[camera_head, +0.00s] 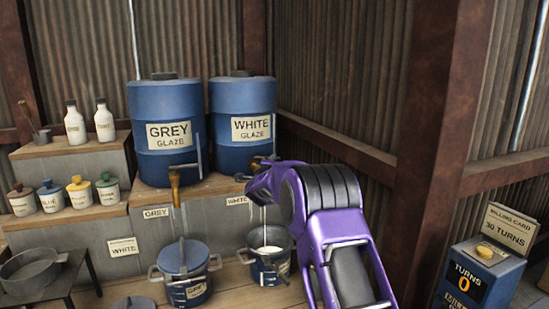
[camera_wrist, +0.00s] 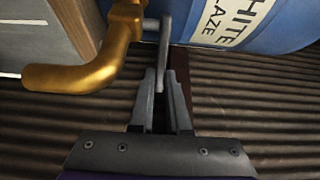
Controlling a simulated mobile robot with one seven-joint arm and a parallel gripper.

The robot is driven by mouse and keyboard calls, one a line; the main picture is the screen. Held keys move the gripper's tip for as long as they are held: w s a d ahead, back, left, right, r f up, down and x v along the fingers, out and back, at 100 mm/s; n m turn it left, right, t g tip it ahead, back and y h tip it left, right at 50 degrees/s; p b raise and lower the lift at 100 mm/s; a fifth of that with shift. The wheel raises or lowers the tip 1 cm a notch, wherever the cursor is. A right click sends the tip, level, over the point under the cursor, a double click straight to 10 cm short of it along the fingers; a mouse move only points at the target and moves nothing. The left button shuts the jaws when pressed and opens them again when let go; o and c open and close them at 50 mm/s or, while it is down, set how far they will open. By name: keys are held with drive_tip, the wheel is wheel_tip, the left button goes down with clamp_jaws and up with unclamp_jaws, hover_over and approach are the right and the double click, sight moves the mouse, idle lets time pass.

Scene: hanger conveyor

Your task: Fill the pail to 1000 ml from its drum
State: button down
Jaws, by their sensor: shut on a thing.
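The blue drum labelled WHITE GLAZE (camera_head: 243,105) stands on a ledge, with a brass tap (camera_wrist: 105,45) that shows large in the wrist view. My gripper (camera_wrist: 162,88) is shut on the tap's grey lever (camera_wrist: 164,45). In the head view my purple arm covers most of this tap. Below it an open dark pail (camera_head: 268,270) stands on the wooden floor with white glaze (camera_head: 267,249) inside. A thin pale streak (camera_head: 263,216) shows above the pail; I cannot tell surely whether it is running glaze. The pail's level marks are too small to read.
The GREY GLAZE drum (camera_head: 166,105) stands to the left, with a lidded pail (camera_head: 186,280) below its tap. Small jars and bottles (camera_head: 75,125) sit on steps at the left. A blue turns counter (camera_head: 476,275) reading 0 stands at the right.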

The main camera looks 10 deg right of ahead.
drive_tip(key=shift+s+a+r+m+g+h+p, duration=0.15)
drive_tip(key=shift+m+g+h+p, duration=0.15)
drive_tip(key=shift+h, duration=0.25)
drive_tip(key=shift+s+a+f+m+g+h+p, duration=0.1)
drive_tip(key=shift+a+m+g+h+p, duration=0.05)
drive_tip(key=shift+m+h+p, duration=0.35)
drive_tip(key=shift+s+a+r+m+g+h+p, duration=0.15)
drive_tip(key=shift+m+g+h+p, duration=0.15)
drive_tip(key=shift+h, duration=0.25)
drive_tip(key=shift+f, duration=0.1)
drive_tip(key=c, duration=0.9)
unclamp_jaws()
drive_tip(key=shift+f, duration=0.1)
drive_tip(key=b+v, duration=0.1)
drive_tip(key=v, duration=1.6)
drive_tip(key=shift+s+a+f+b, duration=0.1)
drive_tip(key=shift+a+b, duration=0.1)
drive_tip(key=shift+b, duration=0.1)
